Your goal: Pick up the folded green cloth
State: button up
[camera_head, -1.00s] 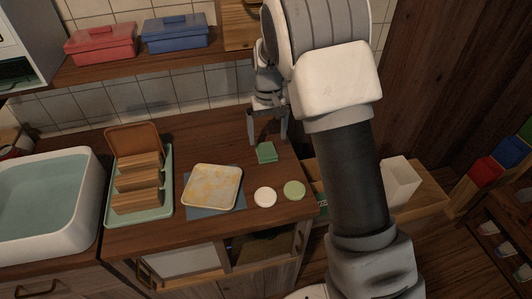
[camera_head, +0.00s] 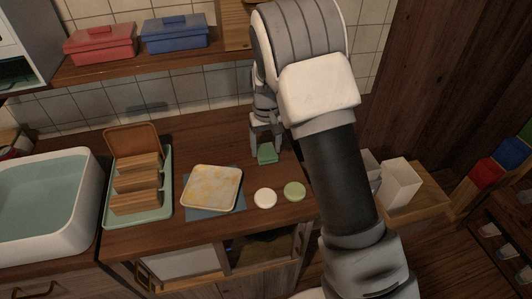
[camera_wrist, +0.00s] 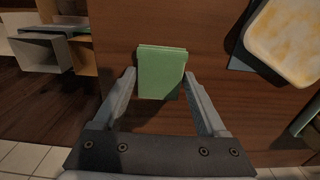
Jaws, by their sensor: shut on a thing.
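The folded green cloth (camera_head: 267,156) lies on the wooden counter right of the yellow-and-white tray. In the wrist view the cloth (camera_wrist: 162,62) is a light green layered block between the two fingertips. My gripper (camera_head: 267,150) is down at the cloth, with one finger on each side of it. In the wrist view my gripper (camera_wrist: 160,76) is shut on the near part of the cloth. The cloth appears to rest on the counter; I see no clear gap beneath it.
The tray (camera_head: 212,188) sits on a blue mat (camera_head: 205,213). A white disc (camera_head: 265,198) and a green disc (camera_head: 294,191) lie in front of the cloth. A green rack (camera_head: 165,197) with wooden pieces and a sink (camera_head: 85,228) are left. White bins (camera_head: 401,184) stand right.

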aim_at(267, 151)
jog(key=shift+c, duration=1.4)
jog(key=shift+r, duration=0.5)
notch_tip(267, 151, up, 4)
jog(key=shift+s+d+f+p, duration=0.1)
jog(key=shift+s+f+p, duration=0.05)
jog(key=shift+p, duration=0.2)
jog(key=s+d+r, duration=0.5)
jog(key=s+r, duration=0.1)
jog(key=s, duration=0.4)
jog(key=shift+r+p, duration=0.2)
jog(key=shift+p, duration=0.1)
jog(key=o, duration=0.7)
jog(key=c, duration=0.6)
jog(key=shift+o, duration=0.2)
